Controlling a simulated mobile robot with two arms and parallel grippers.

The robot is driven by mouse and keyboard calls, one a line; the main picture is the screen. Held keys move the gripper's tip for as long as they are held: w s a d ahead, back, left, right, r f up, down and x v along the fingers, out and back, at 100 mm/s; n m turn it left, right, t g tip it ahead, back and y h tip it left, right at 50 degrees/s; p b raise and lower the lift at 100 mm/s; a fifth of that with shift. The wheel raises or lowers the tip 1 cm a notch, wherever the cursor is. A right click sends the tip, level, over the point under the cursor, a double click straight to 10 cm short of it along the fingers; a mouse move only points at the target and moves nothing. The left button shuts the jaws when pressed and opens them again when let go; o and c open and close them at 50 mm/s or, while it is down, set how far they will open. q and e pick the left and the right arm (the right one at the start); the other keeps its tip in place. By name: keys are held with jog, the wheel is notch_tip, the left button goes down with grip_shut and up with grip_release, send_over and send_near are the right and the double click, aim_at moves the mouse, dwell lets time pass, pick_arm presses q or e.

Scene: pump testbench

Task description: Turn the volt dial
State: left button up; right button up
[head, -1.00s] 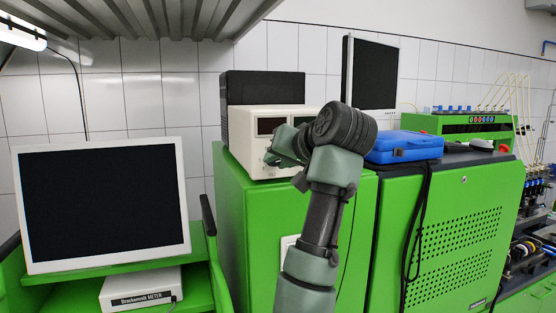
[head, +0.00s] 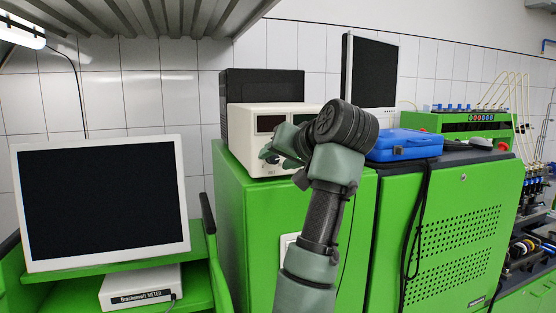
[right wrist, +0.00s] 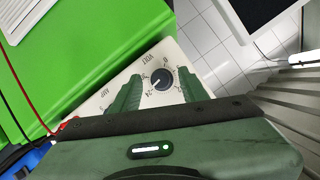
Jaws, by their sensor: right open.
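The volt dial (right wrist: 161,78) is a round black knob with a white pointer mark on a white panel in the right wrist view. The letters VOLT are printed beside it. My right gripper (right wrist: 160,74) is open, with one finger on each side of the dial. I see a gap on both sides; whether the fingertips touch the panel is unclear. In the head view the dial's unit is a white box (head: 243,135) with dark displays on top of the green cabinet. There my right gripper (head: 274,153) is at its front and partly covers it. My left gripper is out of view.
A black box (head: 262,88) stands behind the white unit. A blue case (head: 403,140) lies to the right, close to my right wrist. A monitor (head: 98,198) stands at the left. A red cable (right wrist: 25,92) runs near the panel in the right wrist view.

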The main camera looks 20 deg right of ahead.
jog(key=shift+s+d+r+b, duration=0.1)
jog(key=shift+s+b, duration=0.2)
jog(key=shift+s, duration=0.15)
jog(key=a+b+v, duration=0.1)
jog(key=b+v, duration=0.2)
jog(key=v, duration=0.3)
jog(key=shift+s+d, duration=0.25)
jog(key=shift+d, duration=0.3)
